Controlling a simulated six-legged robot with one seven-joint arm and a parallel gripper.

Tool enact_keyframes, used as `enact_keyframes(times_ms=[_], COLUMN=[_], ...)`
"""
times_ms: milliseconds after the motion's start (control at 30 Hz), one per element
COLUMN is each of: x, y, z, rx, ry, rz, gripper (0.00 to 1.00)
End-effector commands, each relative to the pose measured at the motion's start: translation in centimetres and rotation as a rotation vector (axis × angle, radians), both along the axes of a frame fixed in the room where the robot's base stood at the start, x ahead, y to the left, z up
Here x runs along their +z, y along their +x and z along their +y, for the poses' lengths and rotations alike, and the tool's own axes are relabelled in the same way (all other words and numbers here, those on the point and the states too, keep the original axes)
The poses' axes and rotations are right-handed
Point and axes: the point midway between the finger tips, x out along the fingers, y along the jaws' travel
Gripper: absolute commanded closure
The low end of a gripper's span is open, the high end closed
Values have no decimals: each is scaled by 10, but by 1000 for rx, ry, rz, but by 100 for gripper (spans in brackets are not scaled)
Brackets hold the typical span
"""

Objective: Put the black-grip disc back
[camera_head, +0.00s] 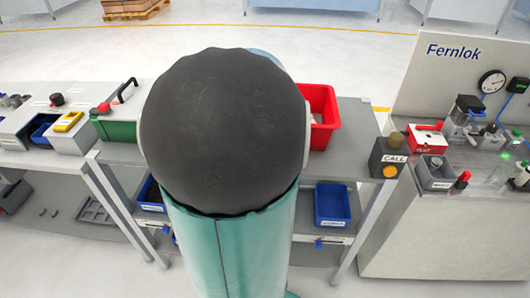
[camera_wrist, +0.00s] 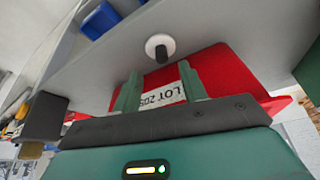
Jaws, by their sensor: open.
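In the wrist view a white disc with a black grip (camera_wrist: 160,47) lies on a grey surface (camera_wrist: 225,40), just beyond my fingertips. My gripper (camera_wrist: 160,68) is open, its two green fingers apart with nothing between them but the view of a red bin. The disc appears ahead of the gap, not between the fingers. The red bin (camera_wrist: 215,68) carries a white label reading LOT. In the head view the red bin (camera_head: 327,136) stands on the bench, partly behind my arm. I cannot make out the disc or my gripper there.
A black CALL box (camera_head: 388,157) with an orange button stands right of the bench. The Fernlok station (camera_head: 430,225) is further right. A blue bin (camera_head: 332,203) sits on the lower shelf. My arm hides the bench's middle.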

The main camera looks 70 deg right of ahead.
Motion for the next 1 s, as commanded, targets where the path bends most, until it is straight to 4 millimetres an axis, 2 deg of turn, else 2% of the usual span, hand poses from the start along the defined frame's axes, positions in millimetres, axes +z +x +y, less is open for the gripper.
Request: enact_keyframes(times_ms=[300, 633, 667, 867, 1000], x=[-38, -45, -45, -45, -45], y=[3, 3, 3, 3, 3], z=[-13, -16, -16, -16, -16], rx=[-2, 2, 2, 2, 2], ry=[3, 0, 0, 0, 0], rz=[3, 1, 1, 1, 1], gripper=[58, 58, 60, 99, 100])
